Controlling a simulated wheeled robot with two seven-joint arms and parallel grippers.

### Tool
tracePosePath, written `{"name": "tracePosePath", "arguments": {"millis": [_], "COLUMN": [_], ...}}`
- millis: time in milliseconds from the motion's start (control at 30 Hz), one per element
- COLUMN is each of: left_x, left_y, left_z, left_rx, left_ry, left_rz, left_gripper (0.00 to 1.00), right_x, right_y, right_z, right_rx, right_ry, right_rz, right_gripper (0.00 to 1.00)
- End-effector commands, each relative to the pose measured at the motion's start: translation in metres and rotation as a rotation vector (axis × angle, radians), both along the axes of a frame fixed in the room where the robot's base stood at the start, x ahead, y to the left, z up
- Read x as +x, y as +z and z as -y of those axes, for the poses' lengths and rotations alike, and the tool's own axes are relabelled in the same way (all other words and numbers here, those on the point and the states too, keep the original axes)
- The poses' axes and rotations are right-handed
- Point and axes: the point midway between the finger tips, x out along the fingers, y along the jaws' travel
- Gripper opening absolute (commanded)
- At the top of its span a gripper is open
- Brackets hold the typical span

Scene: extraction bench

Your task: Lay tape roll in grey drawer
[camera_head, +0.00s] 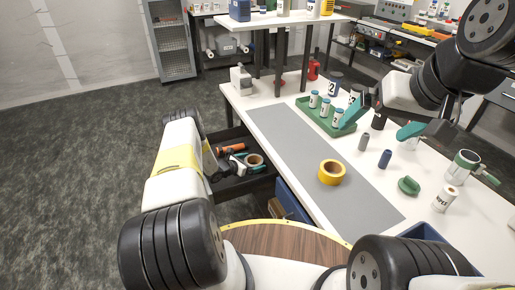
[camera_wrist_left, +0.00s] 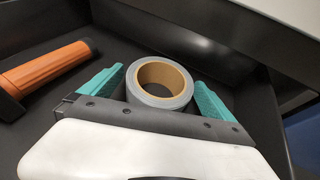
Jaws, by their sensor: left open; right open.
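A grey tape roll (camera_wrist_left: 160,82) with a brown core lies in the dark grey drawer (camera_head: 243,187), which is pulled out from the bench. The roll also shows in the head view (camera_head: 254,160). My left gripper (camera_wrist_left: 160,88) reaches down into the drawer. Its teal fingers are open, one on each side of the roll, with a gap visible at least on the right. My right gripper (camera_head: 382,121) is open and empty above the bench, near the green tray. A second, yellow tape roll (camera_head: 332,172) lies on the grey mat.
An orange-handled tool (camera_wrist_left: 46,68) lies in the drawer left of the roll. The bench holds a grey mat (camera_head: 290,140), a green tray (camera_head: 318,121) with small bottles, a blue cylinder (camera_head: 385,159) and a green object (camera_head: 408,186). Much of the mat is clear.

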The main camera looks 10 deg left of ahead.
Motion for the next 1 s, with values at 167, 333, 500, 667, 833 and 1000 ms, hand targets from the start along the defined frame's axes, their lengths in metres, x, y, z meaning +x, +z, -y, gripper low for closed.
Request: {"name": "tracePosePath", "arguments": {"millis": [167, 333, 500, 667, 833, 1000], "left_x": [-0.01, -0.038, -0.065, -0.083, -0.088, -0.078], "left_y": [0.009, 0.022, 0.036, 0.045, 0.056, 0.12], "left_z": [-0.01, -0.029, -0.047, -0.059, -0.061, -0.041], "left_rx": [-0.001, 0.0, 0.0, 0.0, 0.009, 0.086], "left_ry": [0.004, 0.004, 0.003, 0.002, -0.017, -0.167], "left_rz": [0.0, -0.001, -0.001, 0.0, 0.01, 0.08], "left_gripper": [1.0, 1.0, 1.0, 1.0, 1.0, 1.0], "right_x": [0.0, 0.0, 0.0, 0.0, 0.0, 0.0], "right_y": [0.0, 0.0, 0.0, 0.0, 0.0, 0.0], "right_z": [0.0, 0.0, 0.0, 0.0, 0.0, 0.0], "right_rx": [0.0, 0.0, 0.0, 0.0, 0.0, 0.0], "right_ry": [0.0, 0.0, 0.0, 0.0, 0.0, 0.0], "right_rz": [0.0, 0.0, 0.0, 0.0, 0.0, 0.0], "right_gripper": [1.0, 1.0, 1.0, 1.0, 1.0, 1.0]}}
